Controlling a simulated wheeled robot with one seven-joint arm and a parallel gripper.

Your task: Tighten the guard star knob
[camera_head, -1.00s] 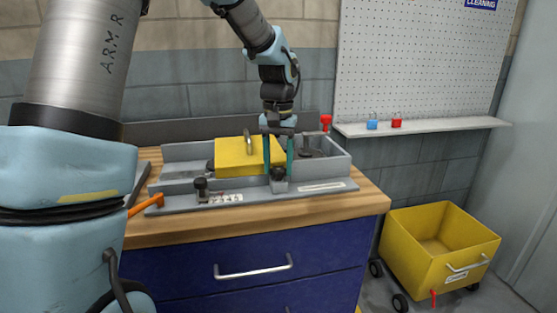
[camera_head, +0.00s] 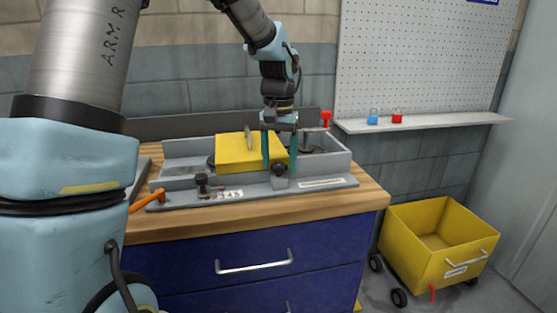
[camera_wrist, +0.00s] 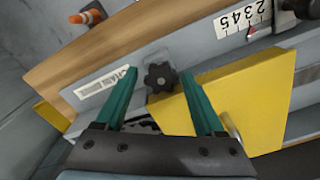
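The guard star knob (camera_head: 279,169) is black and lobed, on a small grey block at the front of the grey machine bed. It also shows in the wrist view (camera_wrist: 160,77). The yellow guard (camera_head: 232,156) sits just behind and left of it in the head view. My gripper (camera_head: 279,158) is open and points down at the knob. In the wrist view its two green fingers (camera_wrist: 158,84) stand apart, one on each side of the knob, with gaps visible. I cannot tell whether the fingertips are level with the knob.
A second black knob (camera_head: 202,185) stands left, near a number scale (camera_head: 228,194). An orange handle (camera_head: 148,201) lies at the left end. A red-topped part (camera_head: 326,118) is behind right. A shelf (camera_head: 440,124) holds padlocks. A yellow cart (camera_head: 430,250) stands on the floor.

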